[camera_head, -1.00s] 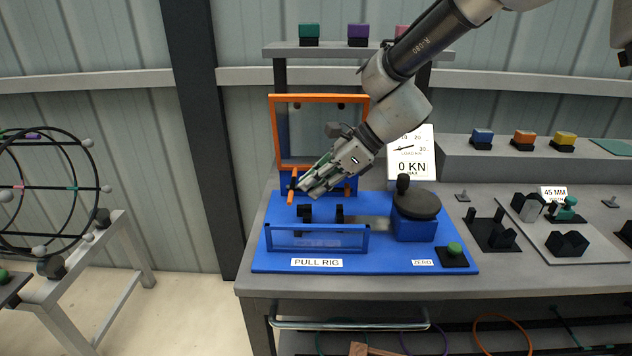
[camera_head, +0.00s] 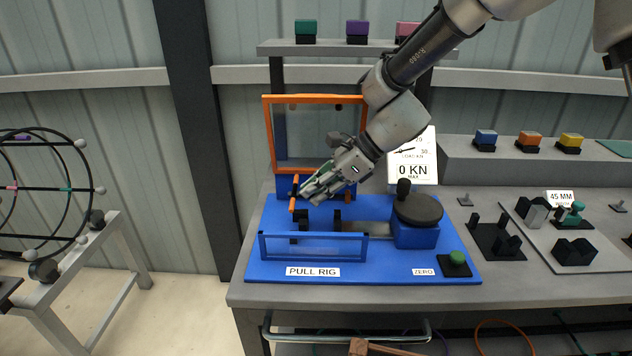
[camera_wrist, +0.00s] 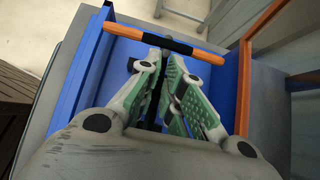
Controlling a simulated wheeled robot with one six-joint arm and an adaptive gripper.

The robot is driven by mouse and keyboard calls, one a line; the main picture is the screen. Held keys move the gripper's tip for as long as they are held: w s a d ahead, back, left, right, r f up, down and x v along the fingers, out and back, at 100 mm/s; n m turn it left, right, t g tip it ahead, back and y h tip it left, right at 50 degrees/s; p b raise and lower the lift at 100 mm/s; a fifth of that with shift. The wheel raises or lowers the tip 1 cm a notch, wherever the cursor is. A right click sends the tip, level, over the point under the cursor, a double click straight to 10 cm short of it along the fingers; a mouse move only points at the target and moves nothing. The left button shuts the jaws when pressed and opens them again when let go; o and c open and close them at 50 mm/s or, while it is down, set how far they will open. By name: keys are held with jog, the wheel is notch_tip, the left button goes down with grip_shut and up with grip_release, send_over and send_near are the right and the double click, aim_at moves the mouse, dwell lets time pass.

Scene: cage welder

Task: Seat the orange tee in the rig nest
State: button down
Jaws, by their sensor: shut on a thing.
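The orange tee (camera_head: 293,194) is a bar with orange ends and a black middle. It also shows in the wrist view as a crossbar (camera_wrist: 208,56) beyond the fingertips. My gripper (camera_head: 311,190) is shut on its dark stem, which lies between the green finger pads (camera_wrist: 160,88) in the wrist view. The tee is held tilted above the left black holder of the rig nest (camera_head: 299,220). A second black holder (camera_head: 337,218) stands to the right. Both are on the blue pull rig (camera_head: 385,267). I cannot tell whether tee and nest touch.
A clear blue-framed guard (camera_head: 313,247) stands in front of the nest. An orange-framed guard (camera_head: 267,140) stands raised behind. A black-topped blue unit (camera_head: 417,212) is at right, with a green button (camera_head: 456,257) in front of it. The gauge reads 0 KN.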

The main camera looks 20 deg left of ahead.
jog(key=shift+f, duration=1.55)
jog(key=shift+f, duration=1.45)
jog(key=c, duration=1.5)
grip_release()
jog(key=v, duration=1.2)
jog(key=shift+s, duration=0.1)
